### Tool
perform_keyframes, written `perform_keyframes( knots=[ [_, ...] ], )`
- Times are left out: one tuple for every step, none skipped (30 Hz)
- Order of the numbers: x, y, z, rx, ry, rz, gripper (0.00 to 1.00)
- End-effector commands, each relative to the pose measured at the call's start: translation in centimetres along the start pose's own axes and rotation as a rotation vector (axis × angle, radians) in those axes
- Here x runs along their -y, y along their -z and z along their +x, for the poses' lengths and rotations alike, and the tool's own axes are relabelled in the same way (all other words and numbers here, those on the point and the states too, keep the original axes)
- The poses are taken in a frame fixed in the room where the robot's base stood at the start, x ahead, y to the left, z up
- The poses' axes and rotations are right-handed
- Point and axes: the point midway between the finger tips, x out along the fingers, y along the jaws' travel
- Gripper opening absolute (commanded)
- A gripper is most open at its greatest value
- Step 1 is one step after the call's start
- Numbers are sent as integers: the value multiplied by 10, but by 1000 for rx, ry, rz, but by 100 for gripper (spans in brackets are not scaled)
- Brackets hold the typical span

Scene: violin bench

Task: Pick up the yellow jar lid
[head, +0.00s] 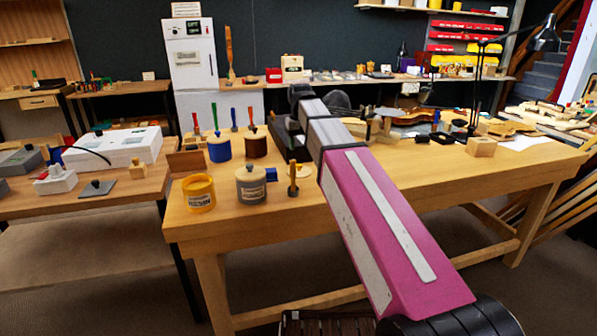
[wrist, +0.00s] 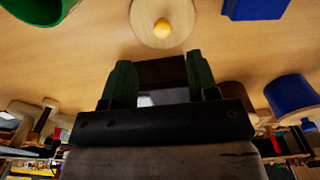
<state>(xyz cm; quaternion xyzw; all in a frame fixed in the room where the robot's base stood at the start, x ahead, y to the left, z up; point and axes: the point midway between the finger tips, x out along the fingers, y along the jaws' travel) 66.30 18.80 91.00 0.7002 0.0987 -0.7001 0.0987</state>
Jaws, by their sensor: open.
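The yellow jar lid (wrist: 162,22) shows in the wrist view as a pale wooden disc with a round yellow knob, lying knob up on the wooden bench top. It also shows in the head view as a small pale disc (head: 303,171), partly behind a wooden peg-like piece. My gripper (wrist: 161,80) is open and empty; its two dark green fingers point toward the lid, apart from it. In the head view my arm hides much of the bench behind it. The yellow jar (head: 200,194) stands at the bench's near left corner, with no lid on it.
A grey lidded jar (head: 251,186), a blue cube (head: 271,174) and the wooden piece (head: 293,180) stand near the lid. A blue jar (head: 219,149) and a brown jar (head: 256,143) stand behind. A green round object (wrist: 38,8) is at the wrist view's upper left.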

Motion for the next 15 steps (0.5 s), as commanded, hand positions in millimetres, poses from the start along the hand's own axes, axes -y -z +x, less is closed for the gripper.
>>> perform_keyframes(
  knots=[
    [0, -1, 9, 2, 0, 0, 54],
    [0, -1, 13, 2, 0, 0, 54],
    [0, -1, 19, 2, 0, 0, 54],
    [0, -1, 23, 2, 0, 0, 54],
    [0, -1, 26, 2, 0, 0, 54],
    [0, 0, 31, 1, 0, 0, 54],
    [0, 0, 33, 1, 0, 0, 54],
    [0, 0, 35, 1, 0, 0, 54],
    [0, 0, 36, 1, 0, 0, 54],
    [0, 0, 37, 1, 0, 0, 54],
    [0, 0, 38, 1, 0, 0, 54],
    [1, 0, 40, 1, 0, 0, 54],
    [1, 0, 42, 1, 0, 0, 54],
    [1, 0, 44, 1, 0, 0, 54],
    [2, 1, 48, 1, 0, 0, 54]
  ],
)
